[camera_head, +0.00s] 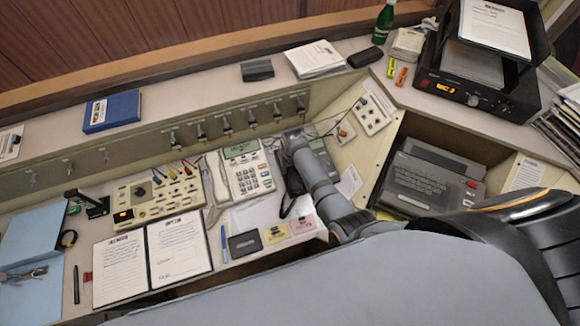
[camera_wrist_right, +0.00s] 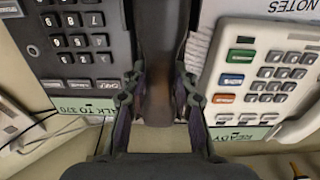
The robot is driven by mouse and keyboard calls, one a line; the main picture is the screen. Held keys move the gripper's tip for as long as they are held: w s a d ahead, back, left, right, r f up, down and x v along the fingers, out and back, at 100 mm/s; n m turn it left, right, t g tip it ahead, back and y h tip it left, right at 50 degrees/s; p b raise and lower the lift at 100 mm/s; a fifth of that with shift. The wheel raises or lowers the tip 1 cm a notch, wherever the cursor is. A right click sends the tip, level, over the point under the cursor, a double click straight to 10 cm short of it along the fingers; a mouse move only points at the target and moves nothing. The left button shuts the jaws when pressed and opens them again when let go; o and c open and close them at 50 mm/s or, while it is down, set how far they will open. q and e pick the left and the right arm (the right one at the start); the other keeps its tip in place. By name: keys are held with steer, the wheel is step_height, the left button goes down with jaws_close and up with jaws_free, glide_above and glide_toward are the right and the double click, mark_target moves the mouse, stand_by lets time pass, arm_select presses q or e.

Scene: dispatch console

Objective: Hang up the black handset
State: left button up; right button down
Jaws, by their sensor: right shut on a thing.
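The black handset (camera_head: 292,188) is between the white desk phone (camera_head: 245,172) and the dark phone (camera_head: 321,152). In the right wrist view the handset (camera_wrist_right: 158,50) runs lengthwise between the fingers of my right gripper (camera_wrist_right: 158,88), which is shut on it. There the dark phone's keypad (camera_wrist_right: 78,40) is on the left, close beside the handset, and the white phone (camera_wrist_right: 265,75) is on the right. The dark phone's cradle is hidden, and I cannot tell whether the handset touches it. In the head view my right gripper (camera_head: 289,158) is partly hidden by my arm. My left gripper is not in view.
Left of the white phone are a beige control panel (camera_head: 158,193) and an open binder (camera_head: 150,258). A typewriter-like machine (camera_head: 432,180) sits in the recess at right. Pink and yellow notes (camera_head: 289,230) and a black wallet-like item (camera_head: 245,243) lie in front.

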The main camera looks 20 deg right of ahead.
steer(key=shift+f, duration=0.3)
steer(key=c, duration=1)
jaws_free()
steer(key=shift+o, duration=0.5)
steer(key=o, duration=0.4)
steer(key=shift+r, duration=0.1)
